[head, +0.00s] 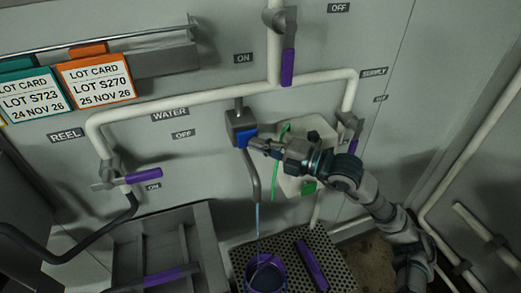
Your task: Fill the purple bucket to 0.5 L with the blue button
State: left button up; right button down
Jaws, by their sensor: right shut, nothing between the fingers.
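The blue button (244,137) is on a grey box on the wall, in the middle of the head view. My right gripper (256,143) is shut and empty, with its tips at the button's right side; they look to be touching it. A grey spout (253,180) hangs below the box. A thin light-blue stream of water (257,220) falls from it towards the purple bucket (281,269), which stands upright on a perforated grate. The bucket's inside looks dark, and its level marks cannot be read. My left gripper is out of view.
The grate (338,270) also bears a purple bar (311,265) right of the bucket. A grey bin (205,235) stands to the left. White pipes with purple-handled valves (143,175) run along the wall. A white box with a green hose (277,165) is behind my right gripper.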

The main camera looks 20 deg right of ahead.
jog(key=shift+w+a, duration=0.1)
jog(key=shift+a, duration=0.2)
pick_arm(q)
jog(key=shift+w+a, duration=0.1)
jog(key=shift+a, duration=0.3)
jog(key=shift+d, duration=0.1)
